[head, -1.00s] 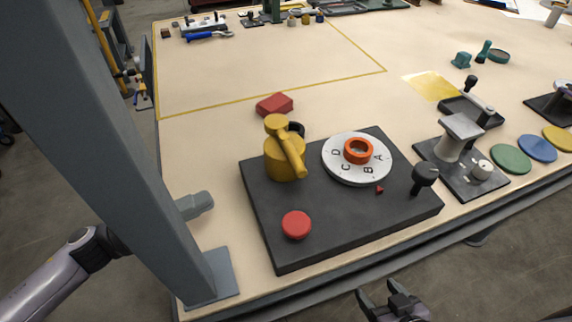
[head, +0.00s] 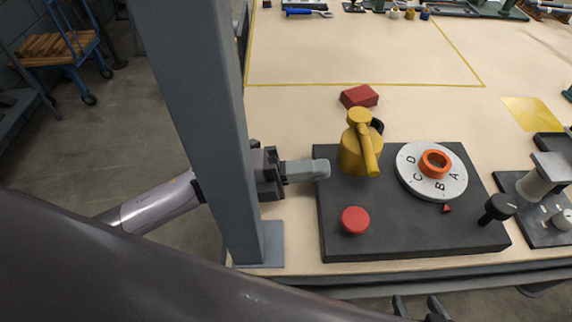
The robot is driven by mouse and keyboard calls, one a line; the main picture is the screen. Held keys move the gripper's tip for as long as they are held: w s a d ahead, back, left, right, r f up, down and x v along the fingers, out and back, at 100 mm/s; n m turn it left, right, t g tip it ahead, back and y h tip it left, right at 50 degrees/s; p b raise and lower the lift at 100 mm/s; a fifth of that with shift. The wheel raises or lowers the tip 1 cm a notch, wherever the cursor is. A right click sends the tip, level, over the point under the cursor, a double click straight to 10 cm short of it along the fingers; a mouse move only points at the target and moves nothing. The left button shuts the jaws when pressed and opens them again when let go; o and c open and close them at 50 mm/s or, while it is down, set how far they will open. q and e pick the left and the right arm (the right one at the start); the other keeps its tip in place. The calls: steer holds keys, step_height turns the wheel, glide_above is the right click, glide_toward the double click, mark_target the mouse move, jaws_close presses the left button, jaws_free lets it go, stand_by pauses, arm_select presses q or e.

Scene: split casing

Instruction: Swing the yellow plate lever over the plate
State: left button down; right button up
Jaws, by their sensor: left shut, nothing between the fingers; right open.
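The yellow plate lever (head: 367,150) stands on its yellow post (head: 352,158) at the back left of the dark base (head: 400,232). Its arm slants down toward the front. The white plate (head: 412,182) with letters A to D and an orange ring (head: 434,164) at its centre lies to the right of the lever, uncovered. My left gripper (head: 322,170) is shut and empty at the base's left edge, just left of the yellow post, with a small gap visible. My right gripper (head: 418,306) is open below the table's front edge, only its fingertips in view.
A grey upright post (head: 205,110) stands in front of my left arm. A red button (head: 355,220) and a black knob (head: 497,208) are on the base. A red block (head: 359,96) lies behind it. Another dark fixture (head: 540,225) is at the right.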

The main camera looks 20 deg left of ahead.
mark_target(365, 139)
arm_select(q)
steer(key=p+x, duration=0.1)
steer(key=x, duration=0.5)
arm_select(e)
steer(key=shift+r, duration=0.6)
